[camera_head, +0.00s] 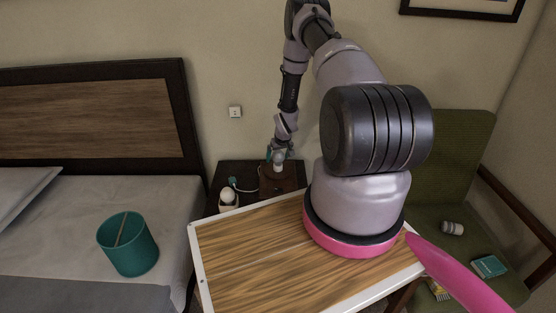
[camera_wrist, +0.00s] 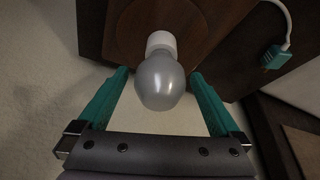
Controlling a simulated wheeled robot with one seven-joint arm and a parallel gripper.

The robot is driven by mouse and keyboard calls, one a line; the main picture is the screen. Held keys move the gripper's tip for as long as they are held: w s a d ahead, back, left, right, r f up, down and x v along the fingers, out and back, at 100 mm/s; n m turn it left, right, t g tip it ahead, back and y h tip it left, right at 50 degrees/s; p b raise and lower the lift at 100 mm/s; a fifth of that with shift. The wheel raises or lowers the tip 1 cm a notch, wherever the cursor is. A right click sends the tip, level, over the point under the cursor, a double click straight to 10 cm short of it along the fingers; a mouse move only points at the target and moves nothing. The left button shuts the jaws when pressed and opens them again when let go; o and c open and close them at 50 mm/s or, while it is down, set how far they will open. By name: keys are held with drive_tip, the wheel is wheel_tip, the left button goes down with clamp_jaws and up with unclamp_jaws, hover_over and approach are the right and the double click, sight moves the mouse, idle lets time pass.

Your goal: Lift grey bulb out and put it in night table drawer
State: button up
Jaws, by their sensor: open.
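The grey bulb (camera_wrist: 160,86) has a white collar and stands out from a round dark patch on a brown wooden base (camera_wrist: 205,30). My gripper (camera_wrist: 160,74) is open, with one teal finger on each side of the bulb and a visible gap to each. In the head view my gripper (camera_head: 276,156) is at the bulb, above the wooden base (camera_head: 282,186) on the dark night table (camera_head: 240,170). The bulb is small and partly covered there. The night table's drawer cannot be made out; the wooden board in front hides the lower part.
A white bulb (camera_head: 228,195) sits in a pale holder left of the base. A teal plug (camera_head: 233,183) with a white cable lies close by; the plug also shows in the wrist view (camera_wrist: 275,57). A teal bin (camera_head: 128,245) stands on the bed. A green chair (camera_head: 455,160) is at right.

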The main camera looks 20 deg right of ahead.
drive_tip(key=c, duration=1.2)
wheel_tip(320, 180, up, 10)
drive_tip(key=shift+r, duration=0.1)
